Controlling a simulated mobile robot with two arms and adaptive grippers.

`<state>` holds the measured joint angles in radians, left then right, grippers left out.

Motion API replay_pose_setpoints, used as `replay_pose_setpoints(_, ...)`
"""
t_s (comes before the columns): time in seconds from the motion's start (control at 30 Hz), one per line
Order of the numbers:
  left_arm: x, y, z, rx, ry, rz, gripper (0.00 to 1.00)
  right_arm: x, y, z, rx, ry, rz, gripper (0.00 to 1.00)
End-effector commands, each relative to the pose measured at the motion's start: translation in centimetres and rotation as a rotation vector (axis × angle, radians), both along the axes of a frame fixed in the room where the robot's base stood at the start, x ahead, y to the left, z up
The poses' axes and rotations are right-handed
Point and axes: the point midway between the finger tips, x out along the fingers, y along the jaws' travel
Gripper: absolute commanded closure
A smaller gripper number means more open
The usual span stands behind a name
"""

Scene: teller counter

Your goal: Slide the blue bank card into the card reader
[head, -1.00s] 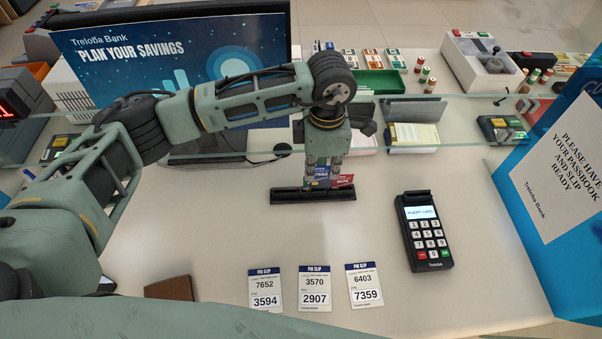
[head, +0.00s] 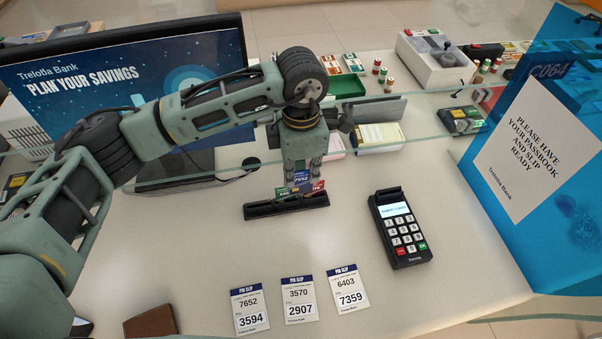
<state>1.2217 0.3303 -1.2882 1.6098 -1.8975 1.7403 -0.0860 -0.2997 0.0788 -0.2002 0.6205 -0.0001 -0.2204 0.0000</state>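The blue bank card (head: 301,178) stands upright in a long black card holder (head: 262,211), between a green card (head: 283,196) and a red card (head: 318,186). My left gripper (head: 301,170) points straight down over the holder with its fingertips at the top of the blue card. Whether the fingers are closed on the card is too small to tell. The black card reader (head: 404,234) lies to the right of the holder, with a lit screen and a keypad. Its raised end faces away from me. My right gripper is not in view.
PIN slips (head: 299,300) lie in front of the holder, and a brown wallet-like item (head: 150,322) lies at the lower left. A clear glass partition (head: 420,100) crosses behind the holder. A blue sign (head: 520,150) stands at right. The counter between holder and reader is clear.

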Motion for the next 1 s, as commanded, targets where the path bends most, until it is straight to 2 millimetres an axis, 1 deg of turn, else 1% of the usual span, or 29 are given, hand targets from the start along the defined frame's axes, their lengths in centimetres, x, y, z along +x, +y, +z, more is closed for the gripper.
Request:
replay_pose_setpoints(0.1, 0.0, 0.0, 0.8, 0.0, -0.002, 0.0, 1.0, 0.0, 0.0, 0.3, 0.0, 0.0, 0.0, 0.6)
replay_pose_setpoints(0.6, 0.0, 0.0, 3.1, 0.0, -0.002, -0.001, 1.0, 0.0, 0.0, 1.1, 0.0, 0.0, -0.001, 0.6)
replay_pose_setpoints(1.0, 0.1, 0.1, 3.1, -0.002, -0.001, 0.0, 1.0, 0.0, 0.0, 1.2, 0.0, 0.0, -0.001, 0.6)
